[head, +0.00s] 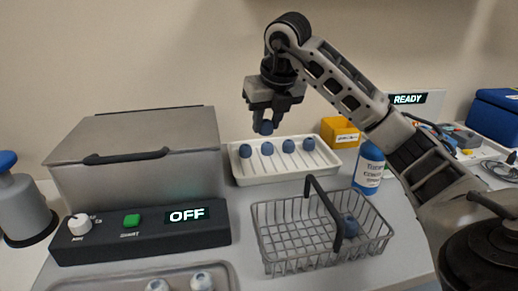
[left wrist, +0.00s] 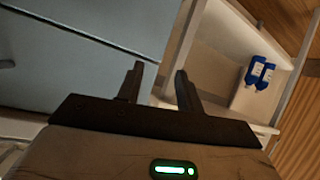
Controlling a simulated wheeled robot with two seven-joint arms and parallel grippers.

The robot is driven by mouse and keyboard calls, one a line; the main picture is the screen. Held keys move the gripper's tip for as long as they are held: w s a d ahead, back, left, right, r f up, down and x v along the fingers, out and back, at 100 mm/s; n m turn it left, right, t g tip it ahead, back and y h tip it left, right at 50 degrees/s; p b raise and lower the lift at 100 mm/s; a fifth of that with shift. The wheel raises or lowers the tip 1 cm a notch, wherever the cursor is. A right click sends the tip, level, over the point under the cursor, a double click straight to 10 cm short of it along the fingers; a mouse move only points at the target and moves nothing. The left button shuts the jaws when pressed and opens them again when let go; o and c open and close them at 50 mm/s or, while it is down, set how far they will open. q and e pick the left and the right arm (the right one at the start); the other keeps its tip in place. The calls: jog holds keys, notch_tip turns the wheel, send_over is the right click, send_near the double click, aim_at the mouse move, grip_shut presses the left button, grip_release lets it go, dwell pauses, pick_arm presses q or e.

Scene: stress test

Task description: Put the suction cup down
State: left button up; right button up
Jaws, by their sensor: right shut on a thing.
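My right gripper (head: 268,112) points down in the head view, shut on a small blue suction cup (head: 266,128). It holds the cup above the back part of a white slotted rack (head: 325,160). Several like blue cups (head: 288,146) sit in a row along the rack's back. Two pale blue-topped cups (head: 201,281) show in a grey tray (head: 228,274) at the front edge. My left gripper (left wrist: 158,84) is open and empty in the left wrist view.
A pump-like grey container (head: 20,205) is at far left. Blue bottles (left wrist: 263,75) show in the left wrist view.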

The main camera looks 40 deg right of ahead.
send_over(265, 169)
jog(key=s, duration=0.2)
jog(key=f, duration=0.3)
jog(key=f+b, duration=0.1)
jog(key=f, duration=0.1)
jog(key=shift+w+a+f, duration=0.1)
jog(key=shift+w+a, duration=0.05)
jog(key=shift+w, duration=0.1)
jog(key=shift+w+f, duration=0.1)
jog(key=shift+f, duration=2.05)
jog(key=shift+f+b, duration=0.1)
jog(key=shift+b, duration=0.2)
jog(key=o, duration=0.9)
jog(key=shift+o, duration=0.2)
jog(key=p+v, duration=0.1)
jog(key=v, duration=1.1)
jog(key=shift+p, duration=0.35)
